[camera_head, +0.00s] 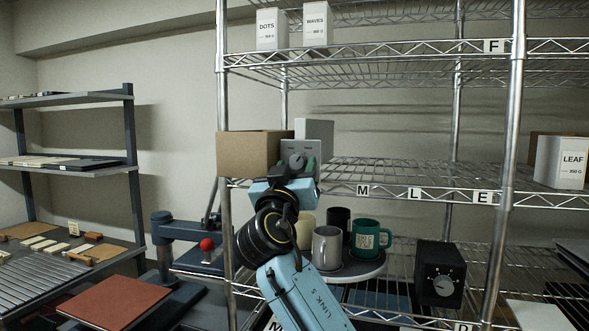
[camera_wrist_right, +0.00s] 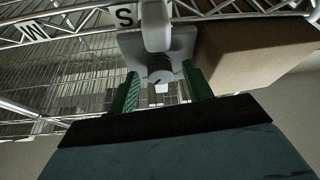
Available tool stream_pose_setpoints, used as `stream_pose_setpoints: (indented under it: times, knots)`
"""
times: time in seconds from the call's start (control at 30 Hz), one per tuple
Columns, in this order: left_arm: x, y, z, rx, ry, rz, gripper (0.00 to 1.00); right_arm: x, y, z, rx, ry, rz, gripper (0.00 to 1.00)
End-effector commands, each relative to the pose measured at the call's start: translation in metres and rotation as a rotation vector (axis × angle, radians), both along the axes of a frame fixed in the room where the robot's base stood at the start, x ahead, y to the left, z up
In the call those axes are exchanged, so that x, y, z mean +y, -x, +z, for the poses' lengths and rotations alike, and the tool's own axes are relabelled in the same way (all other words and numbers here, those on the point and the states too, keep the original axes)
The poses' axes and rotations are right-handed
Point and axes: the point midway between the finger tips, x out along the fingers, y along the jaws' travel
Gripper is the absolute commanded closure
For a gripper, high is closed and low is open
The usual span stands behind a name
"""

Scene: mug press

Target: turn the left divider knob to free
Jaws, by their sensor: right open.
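The left divider is a pale grey panel (camera_head: 316,130) on the middle shelf, beside a cardboard box. Its grey knob (camera_head: 297,160) sits low on a grey plate at the shelf's front. In the right wrist view the round knob (camera_wrist_right: 160,71) shows between my fingers, with a dark mark near its rim. My right gripper (camera_head: 298,168) is open, its green finger pads on either side of the knob. Gaps show between knob and pads in the wrist view (camera_wrist_right: 161,82). The gripper partly hides the knob's lower side in the head view. My left gripper is out of view.
The cardboard box (camera_head: 248,153) stands close left of the divider. Mugs, including a green one (camera_head: 368,238), stand on a round tray (camera_head: 357,273) below. A black dial box (camera_head: 440,274) is right of them.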

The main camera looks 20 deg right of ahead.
Motion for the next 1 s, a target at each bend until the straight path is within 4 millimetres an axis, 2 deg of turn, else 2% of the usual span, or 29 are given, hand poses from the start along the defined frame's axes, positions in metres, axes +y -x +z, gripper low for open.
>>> stream_pose_setpoints:
  times: [0.07,0.4,0.73,0.87,1.0]
  knots:
    - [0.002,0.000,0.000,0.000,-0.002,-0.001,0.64,0.000,0.000,0.000,0.000,0.000,0.000,0.50]
    - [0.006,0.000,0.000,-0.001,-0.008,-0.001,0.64,0.000,0.000,0.000,0.000,0.001,0.000,0.94]
    - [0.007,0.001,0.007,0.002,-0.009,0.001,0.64,0.000,0.001,0.002,0.025,0.040,-0.001,0.94]
    - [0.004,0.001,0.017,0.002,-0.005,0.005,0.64,-0.001,0.001,0.003,0.064,0.094,0.001,0.94]
    - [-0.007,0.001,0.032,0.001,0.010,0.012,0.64,-0.002,0.002,0.005,0.123,0.181,0.001,0.94]
